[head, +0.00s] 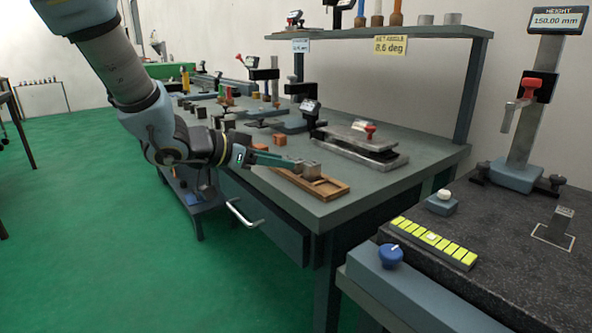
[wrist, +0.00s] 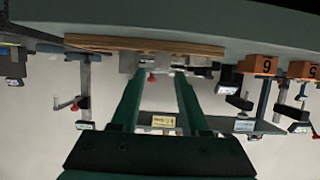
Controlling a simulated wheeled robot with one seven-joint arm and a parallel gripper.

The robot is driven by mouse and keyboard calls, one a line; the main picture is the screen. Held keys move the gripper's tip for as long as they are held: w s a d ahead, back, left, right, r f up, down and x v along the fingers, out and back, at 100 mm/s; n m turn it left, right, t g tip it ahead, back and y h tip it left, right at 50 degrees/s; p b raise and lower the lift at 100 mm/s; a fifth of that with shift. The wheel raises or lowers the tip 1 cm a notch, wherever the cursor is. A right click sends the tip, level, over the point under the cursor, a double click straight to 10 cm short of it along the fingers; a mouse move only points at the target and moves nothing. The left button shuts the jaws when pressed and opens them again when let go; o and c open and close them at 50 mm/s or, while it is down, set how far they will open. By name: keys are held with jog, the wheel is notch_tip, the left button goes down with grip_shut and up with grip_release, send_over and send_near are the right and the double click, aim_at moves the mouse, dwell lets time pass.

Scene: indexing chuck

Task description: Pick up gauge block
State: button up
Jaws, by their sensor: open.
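Small grey metal blocks (head: 311,170) stand in a wooden tray (head: 338,193) near the workbench's front edge. My gripper (head: 284,162) reaches in from the left, fingers roughly level, with its tips close to the blocks. I cannot tell whether they touch. The wrist view is upside down. There my gripper (wrist: 158,76) has its two green fingers apart, with the tray's long side (wrist: 145,45) and grey block surfaces (wrist: 128,62) beyond the tips. No block is clearly between the fingers. Another grey block (head: 561,218) stands in a marked square on the dark granite plate at the right.
A flat metal fixture with a red knob (head: 370,129) stands behind the tray. Orange numbered blocks (wrist: 258,65) lie on the bench (head: 414,152). A height gauge (head: 524,130) stands on the granite plate. A shelf (head: 420,32) spans the bench's back. Green floor is clear.

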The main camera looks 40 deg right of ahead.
aim_at(296, 161)
jog(key=shift+x, duration=2.95)
jog(key=shift+w+r, duration=0.15)
jog(key=shift+r, duration=0.05)
grip_shut()
